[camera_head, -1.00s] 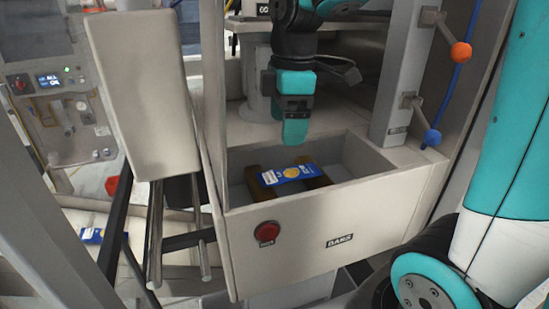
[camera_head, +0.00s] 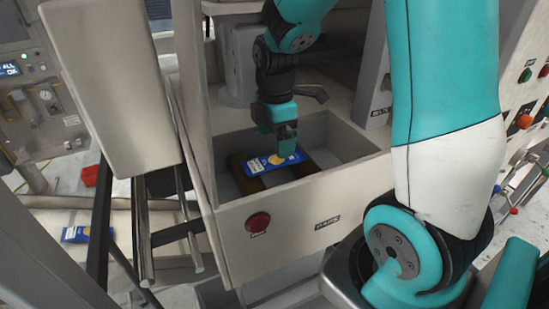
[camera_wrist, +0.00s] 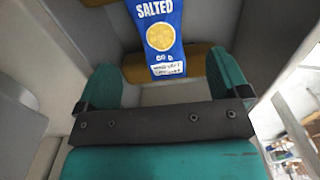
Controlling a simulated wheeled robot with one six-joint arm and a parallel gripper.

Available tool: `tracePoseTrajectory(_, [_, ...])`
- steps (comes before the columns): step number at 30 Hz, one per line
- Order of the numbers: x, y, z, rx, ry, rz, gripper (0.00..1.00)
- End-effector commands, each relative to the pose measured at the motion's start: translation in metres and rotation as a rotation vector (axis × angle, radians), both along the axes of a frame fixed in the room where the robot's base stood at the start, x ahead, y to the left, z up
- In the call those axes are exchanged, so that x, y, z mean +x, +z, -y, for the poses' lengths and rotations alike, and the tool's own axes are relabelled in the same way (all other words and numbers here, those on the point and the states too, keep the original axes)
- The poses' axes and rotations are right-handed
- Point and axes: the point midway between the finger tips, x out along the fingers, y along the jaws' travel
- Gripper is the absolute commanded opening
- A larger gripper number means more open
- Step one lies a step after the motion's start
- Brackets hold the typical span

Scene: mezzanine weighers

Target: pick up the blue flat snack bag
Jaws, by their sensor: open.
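The blue flat snack bag (camera_head: 272,163) lies across brown supports inside the grey bin in the head view. In the wrist view the bag (camera_wrist: 159,38) shows "SALTED" and a round yellow chip picture, ahead of and between my fingertips. My gripper (camera_head: 286,147) is at the bin, over the right end of the bag in the head view. In the wrist view my gripper (camera_wrist: 163,85) has its two teal fingers wide apart with nothing between them. I cannot tell whether the fingers touch the bag.
The bin's front wall (camera_head: 290,215) carries a red button (camera_head: 258,222). A second blue bag (camera_head: 75,235) lies on a lower surface at the left. A grey box-like panel (camera_head: 110,90) stands left of the bin. The bin's right side is empty.

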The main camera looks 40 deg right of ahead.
Motion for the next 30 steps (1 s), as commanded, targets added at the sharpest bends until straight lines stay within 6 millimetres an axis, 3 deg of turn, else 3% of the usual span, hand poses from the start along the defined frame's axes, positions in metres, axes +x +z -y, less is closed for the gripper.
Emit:
tracePoseTrajectory(10, [-0.001, -0.044, -0.002, 0.001, 0.000, -0.005, 0.94])
tracePoseTrajectory(19, [-0.001, -0.051, -0.002, 0.000, 0.000, -0.001, 0.94])
tracePoseTrajectory(26, [-0.001, -0.051, -0.002, 0.000, 0.000, -0.001, 0.43])
tracePoseTrajectory(30, [-0.001, -0.051, -0.002, 0.000, 0.000, -0.001, 0.39])
